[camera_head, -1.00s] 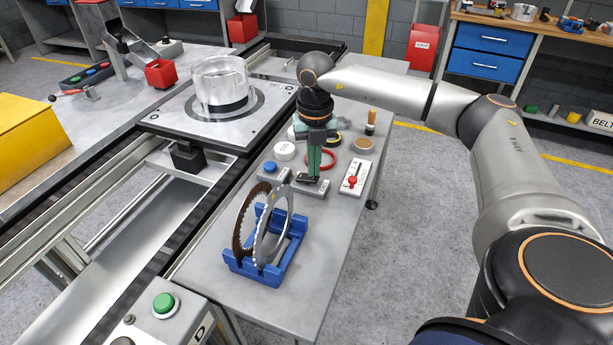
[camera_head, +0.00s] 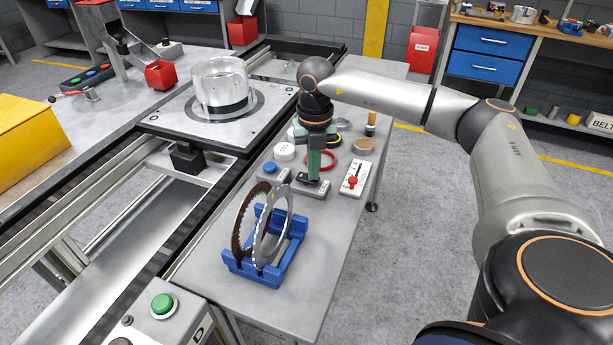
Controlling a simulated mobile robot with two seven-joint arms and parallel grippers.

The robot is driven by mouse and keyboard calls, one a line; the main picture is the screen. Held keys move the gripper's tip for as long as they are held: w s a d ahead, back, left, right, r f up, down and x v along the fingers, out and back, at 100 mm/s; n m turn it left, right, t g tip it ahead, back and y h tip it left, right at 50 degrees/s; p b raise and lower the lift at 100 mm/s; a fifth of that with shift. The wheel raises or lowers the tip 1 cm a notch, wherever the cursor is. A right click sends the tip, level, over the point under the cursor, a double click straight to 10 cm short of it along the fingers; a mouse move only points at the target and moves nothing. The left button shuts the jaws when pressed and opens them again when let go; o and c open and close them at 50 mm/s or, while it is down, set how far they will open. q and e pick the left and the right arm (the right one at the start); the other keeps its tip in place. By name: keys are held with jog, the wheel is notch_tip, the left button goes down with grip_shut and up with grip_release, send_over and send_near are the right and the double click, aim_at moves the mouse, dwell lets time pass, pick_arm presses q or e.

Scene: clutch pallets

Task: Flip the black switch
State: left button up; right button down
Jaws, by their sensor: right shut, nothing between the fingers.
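The black switch (camera_head: 304,177) is a small dark lever on a grey box (camera_head: 312,189) on the grey side table. My right gripper (camera_head: 314,178) points straight down over this box, with its green fingers shut and empty. The fingertips are at the switch, just right of its visible dark part. They hide part of the switch, and I cannot tell whether they touch it. My left gripper is not in view.
A blue-button box (camera_head: 270,175) is left of the switch box, and a red-knob box (camera_head: 354,180) is right. A red ring (camera_head: 321,160) lies behind. A blue rack (camera_head: 268,258) holding toothed discs stands in front. The table's front is clear.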

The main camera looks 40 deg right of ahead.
jog(key=shift+r+p, duration=2.95)
jog(key=shift+r, duration=0.4)
jog(key=shift+s, duration=0.1)
